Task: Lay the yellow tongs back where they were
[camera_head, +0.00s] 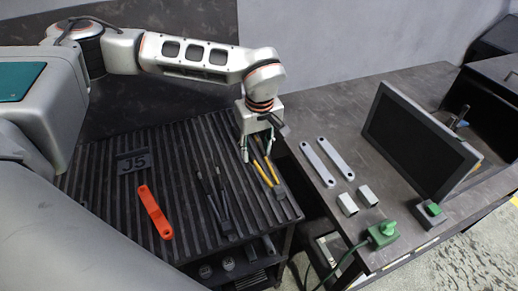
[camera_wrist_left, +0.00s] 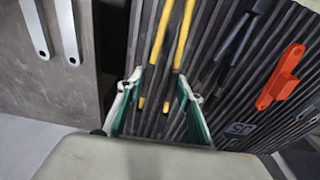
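The yellow-handled tongs (camera_head: 265,171) appear to lie on the black ribbed top (camera_head: 103,199) of a cart, near its right edge in the head view. My left gripper (camera_head: 258,155) is above the tongs, pointing down. In the left wrist view the two yellow handles (camera_wrist_left: 180,49) run between the spread fingers of the gripper (camera_wrist_left: 158,88), with a gap on each side. The fingers are open and hold nothing. The far end of the tongs is cut off in the wrist view. My right gripper is not in view.
Black-handled tongs (camera_head: 222,207) lie left of the yellow ones. An orange-red tool (camera_head: 155,212) and a "J5" plate (camera_head: 133,162) lie further left. Right of a gap, a dark table (camera_head: 320,112) bears two grey bars (camera_head: 334,158), small metal blocks, a monitor (camera_head: 417,140) and green-topped switches.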

